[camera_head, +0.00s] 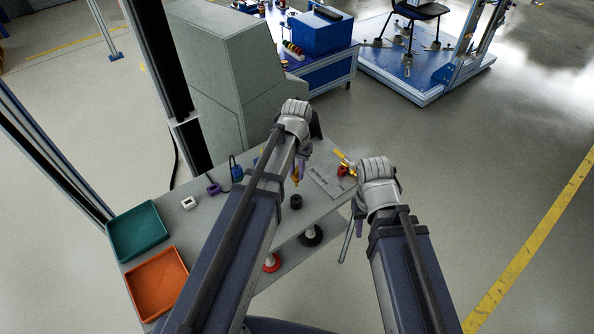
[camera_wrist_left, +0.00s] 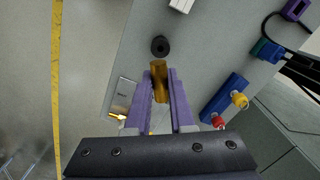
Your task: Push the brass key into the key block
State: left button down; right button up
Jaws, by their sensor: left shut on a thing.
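My left gripper (camera_head: 297,176) has its purple fingers shut on a brass, rod-like piece, which I take for the brass key (camera_wrist_left: 159,80). It is held above the grey table, and its end points toward a black ring (camera_wrist_left: 160,46) on the tabletop. They look apart. The ring also shows in the head view (camera_head: 296,202). No part is clearly recognisable as the key block. A flat grey plate (camera_head: 325,180) lies right of the left gripper. My right gripper (camera_head: 349,232) hangs by the table's right edge, seen nearly edge-on; its opening is unclear.
A blue block (camera_wrist_left: 224,99) with yellow and red knobs lies right of the fingers in the wrist view. A green tray (camera_head: 137,232) and an orange tray (camera_head: 157,284) stand at the left. A white box (camera_head: 189,203) sits nearby. A grey cabinet (camera_head: 218,70) stands behind.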

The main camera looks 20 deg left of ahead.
aim_at(296, 183)
pick_arm(q)
jog(key=shift+s+a, duration=0.1)
jog(key=shift+s, duration=0.05)
jog(key=shift+f, duration=0.15)
notch_tip(296, 183, down, 6)
jog(key=b, duration=0.6)
jog(key=shift+r, duration=0.25)
jog(key=shift+f+b, duration=2)
jog(key=shift+f, duration=0.05)
dwell(1.0)
jog(key=c, duration=0.7)
grip_release()
jog(key=shift+r, duration=0.1)
notch_tip(296, 183, up, 8)
jog(key=p, duration=0.8)
